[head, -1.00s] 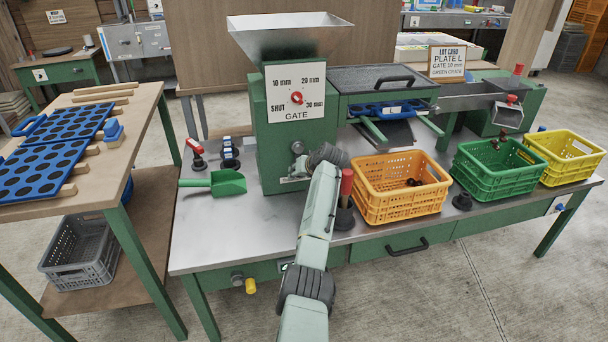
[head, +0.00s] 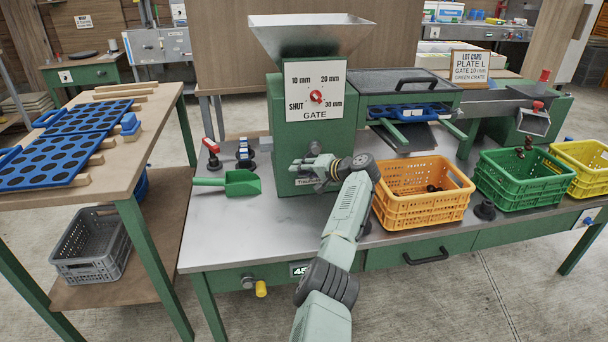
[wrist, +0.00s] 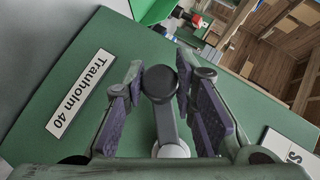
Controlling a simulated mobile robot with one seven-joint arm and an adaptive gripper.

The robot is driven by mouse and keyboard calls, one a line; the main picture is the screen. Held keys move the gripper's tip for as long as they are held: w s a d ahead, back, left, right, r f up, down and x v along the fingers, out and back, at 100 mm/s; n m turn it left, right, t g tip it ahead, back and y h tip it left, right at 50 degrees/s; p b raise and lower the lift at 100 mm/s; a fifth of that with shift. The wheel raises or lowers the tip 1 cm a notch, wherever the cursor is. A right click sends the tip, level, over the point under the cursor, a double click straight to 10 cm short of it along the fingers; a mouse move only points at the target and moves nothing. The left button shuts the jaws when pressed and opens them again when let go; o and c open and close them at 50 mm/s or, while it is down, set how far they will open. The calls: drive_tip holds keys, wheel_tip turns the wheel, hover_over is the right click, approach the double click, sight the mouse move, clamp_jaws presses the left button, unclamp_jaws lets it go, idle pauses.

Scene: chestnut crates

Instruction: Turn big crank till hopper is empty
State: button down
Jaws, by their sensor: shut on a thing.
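The green machine (head: 290,148) carries a metal hopper (head: 310,40) on top; its inside is hidden from this angle. The crank is on the machine's front, its metal hub (head: 315,148) just above my gripper (head: 322,172). In the wrist view, the crank's dark round knob (wrist: 160,84) and grey arm (wrist: 166,125) lie between the purple-padded fingers of my gripper (wrist: 163,100), shut on the crank handle. The gate dial (head: 316,97) has a red knob; its exact setting is too small to read.
An orange crate (head: 405,212) with a few dark chestnuts stands right of my arm. A green crate (head: 512,196) sits under the chute (head: 533,122), brown pieces near its back rim. A yellow crate (head: 590,180) is farther right. A green scoop (head: 242,183) lies left.

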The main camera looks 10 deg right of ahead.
drive_tip(key=shift+a+r, duration=0.1)
drive_tip(key=shift+r, duration=0.05)
idle(0.3)
drive_tip(key=c, duration=1.3)
unclamp_jaws()
wheel_tip(320, 180, up, 10)
drive_tip(key=shift+r, duration=0.1)
drive_tip(key=s+d+f, duration=0.5)
drive_tip(key=s+d, duration=0.2)
drive_tip(key=s, duration=0.1)
drive_tip(key=shift+s+d+p, duration=0.25)
drive_tip(key=shift+d+p, duration=0.15)
idle(0.4)
